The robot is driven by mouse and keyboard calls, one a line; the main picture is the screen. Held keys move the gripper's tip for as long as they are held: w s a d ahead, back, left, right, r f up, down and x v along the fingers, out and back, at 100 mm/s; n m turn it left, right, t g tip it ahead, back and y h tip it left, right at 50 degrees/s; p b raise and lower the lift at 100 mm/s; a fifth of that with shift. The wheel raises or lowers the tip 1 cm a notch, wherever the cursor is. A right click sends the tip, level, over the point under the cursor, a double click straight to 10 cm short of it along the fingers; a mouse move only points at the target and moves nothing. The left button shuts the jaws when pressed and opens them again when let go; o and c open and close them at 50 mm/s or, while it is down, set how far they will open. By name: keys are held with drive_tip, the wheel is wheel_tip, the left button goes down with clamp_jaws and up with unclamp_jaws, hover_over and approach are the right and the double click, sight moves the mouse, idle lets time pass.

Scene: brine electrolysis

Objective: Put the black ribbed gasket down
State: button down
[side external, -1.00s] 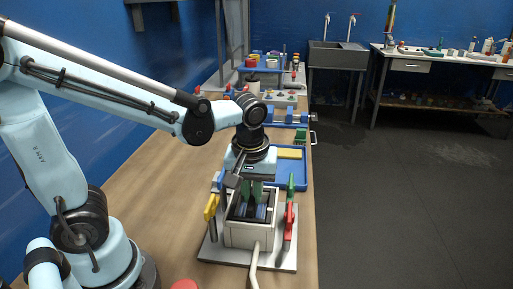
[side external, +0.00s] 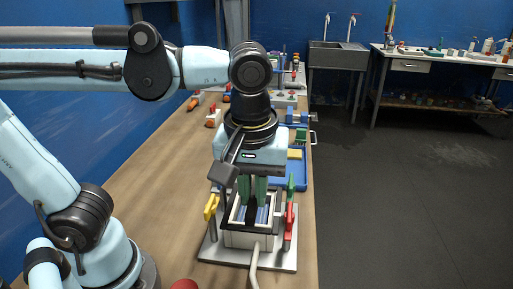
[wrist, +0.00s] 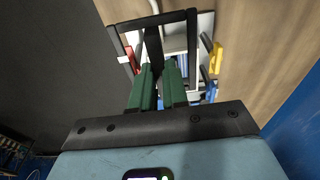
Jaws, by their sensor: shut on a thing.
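The box stands on a grey plate (side external: 212,248) with yellow (side external: 211,206), red (side external: 290,220) and green (side external: 291,187) clamp handles close around it. A pale hose (side external: 254,268) leaves its front. A blue tray (side external: 298,172) lies behind. The wooden bench (side external: 170,190) is clear at left.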

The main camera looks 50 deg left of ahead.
drive_tip(key=shift+w+d+r, duration=0.15)
drive_tip(key=shift+w+r, duration=0.05)
drive_tip(key=w+a+f, duration=0.1)
drive_tip(key=w+a, duration=0.4)
drive_tip(key=w, duration=0.5)
drive_tip(key=w+a+f, duration=0.1)
drive_tip(key=w+a, duration=0.3)
drive_tip(key=w, duration=0.5)
drive_tip(key=w+a+f, duration=0.6)
drive_tip(key=w+a, duration=0.2)
drive_tip(key=a, duration=0.4)
drive_tip(key=f, duration=0.6)
drive_tip(key=shift+w+a, duration=0.2)
drive_tip(key=shift+a, duration=0.15)
drive_tip(key=shift+f, duration=2.1)
drive_tip(key=shift+f, duration=0.2)
drive_tip(key=c, duration=1.1)
unclamp_jaws()
drive_tip(key=shift+c, duration=0.2)
